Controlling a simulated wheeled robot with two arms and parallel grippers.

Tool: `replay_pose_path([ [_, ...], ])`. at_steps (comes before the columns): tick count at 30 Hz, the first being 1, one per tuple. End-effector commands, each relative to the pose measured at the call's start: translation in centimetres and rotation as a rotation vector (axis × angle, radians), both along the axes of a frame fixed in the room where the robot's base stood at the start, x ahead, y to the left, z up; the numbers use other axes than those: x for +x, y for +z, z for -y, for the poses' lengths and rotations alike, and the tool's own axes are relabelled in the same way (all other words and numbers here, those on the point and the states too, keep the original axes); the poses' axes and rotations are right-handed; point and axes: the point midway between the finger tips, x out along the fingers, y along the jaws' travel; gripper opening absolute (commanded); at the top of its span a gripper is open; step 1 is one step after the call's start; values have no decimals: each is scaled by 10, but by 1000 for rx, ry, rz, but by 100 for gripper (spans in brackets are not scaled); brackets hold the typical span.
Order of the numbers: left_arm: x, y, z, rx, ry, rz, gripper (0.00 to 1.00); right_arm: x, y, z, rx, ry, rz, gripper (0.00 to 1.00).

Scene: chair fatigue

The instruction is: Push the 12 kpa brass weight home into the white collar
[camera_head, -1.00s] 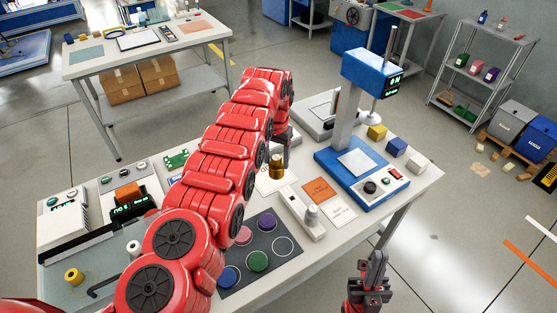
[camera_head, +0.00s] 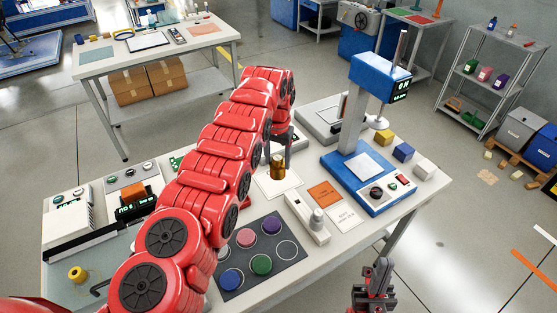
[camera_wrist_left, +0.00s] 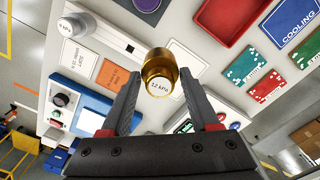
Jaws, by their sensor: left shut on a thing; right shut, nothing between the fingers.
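The brass weight (camera_head: 278,168) is a short gold cylinder low over a white card on the table. In the left wrist view its end (camera_wrist_left: 159,86) reads 12 kPa. My left gripper (camera_head: 284,148) is shut on it; in the left wrist view the fingers (camera_wrist_left: 160,90) flank it. I cannot tell whether the weight touches the card. I cannot pick out the white collar with certainty. My right gripper (camera_head: 376,271) is shut and empty, off the table's front edge.
A silver weight (camera_head: 317,216) stands on a white bar right of the card. A dark mat (camera_head: 270,284) with coloured discs lies in front. A blue test stand (camera_head: 374,142) and small cubes are to the right. My red left arm hides part of the table's left side.

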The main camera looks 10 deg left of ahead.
Motion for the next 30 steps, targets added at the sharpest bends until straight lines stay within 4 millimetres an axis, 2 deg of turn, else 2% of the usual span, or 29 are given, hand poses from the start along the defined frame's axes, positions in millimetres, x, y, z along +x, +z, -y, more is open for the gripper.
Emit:
replay_pose_path([
  [3, 0, 2, -2, -3, 4, 0, 13, 0, -1, 0, 0, 0, 0, 0],
  [5, 2, 3, -13, -4, 28, 3, 13, 0, -8, 0, 0, 0, 0, 0],
  [21, 4, 10, -22, 3, 49, 4, 13, 0, -10, 0, 0, 0, 0, 0],
  [30, 3, 15, -39, 4, 93, 2, 13, 0, -19, 0, 0, 0, 0, 0],
])
